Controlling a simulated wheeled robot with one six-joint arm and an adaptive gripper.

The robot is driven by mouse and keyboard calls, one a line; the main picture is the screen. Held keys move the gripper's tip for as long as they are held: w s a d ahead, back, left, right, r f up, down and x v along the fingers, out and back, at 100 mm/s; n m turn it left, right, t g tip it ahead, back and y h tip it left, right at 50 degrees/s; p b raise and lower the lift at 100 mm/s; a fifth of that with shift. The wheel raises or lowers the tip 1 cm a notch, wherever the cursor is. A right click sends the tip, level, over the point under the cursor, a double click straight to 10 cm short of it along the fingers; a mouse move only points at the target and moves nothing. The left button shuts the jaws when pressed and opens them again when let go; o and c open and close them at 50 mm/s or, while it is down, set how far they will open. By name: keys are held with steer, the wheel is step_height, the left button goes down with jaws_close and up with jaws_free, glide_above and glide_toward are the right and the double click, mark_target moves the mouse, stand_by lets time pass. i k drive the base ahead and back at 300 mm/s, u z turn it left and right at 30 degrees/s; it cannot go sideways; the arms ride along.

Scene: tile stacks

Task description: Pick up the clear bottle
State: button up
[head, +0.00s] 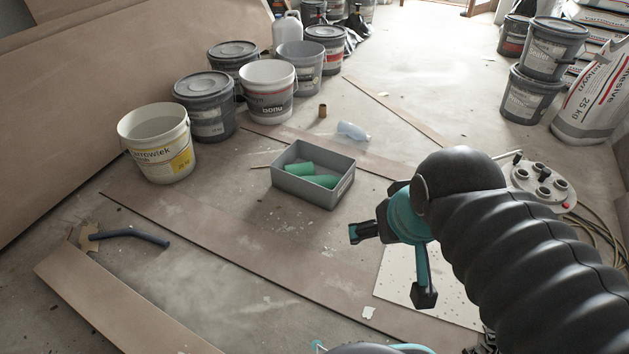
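A clear, bluish bottle (353,131) lies on its side on the dusty floor, behind the grey crate and a little to its right. My gripper (391,267) is in the lower middle right, with its two dark fingers spread wide. Nothing shows between them. The gripper is apart from the bottle, in front of it and to the right in the picture. No part of the bottle is covered by my arm.
A grey crate (314,190) with green pieces stands between bottle and foreground. A small brown cylinder (323,111) stands left of the bottle. Several buckets (267,88) line the left; a power strip (541,178) lies right. Flat boards (230,245) cover the floor.

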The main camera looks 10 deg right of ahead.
mark_target(356, 132)
steer(key=z, duration=0.3)
steer(key=i, duration=1.3)
steer(key=u, duration=0.4)
steer(key=i, duration=0.45)
steer(key=u, duration=0.3)
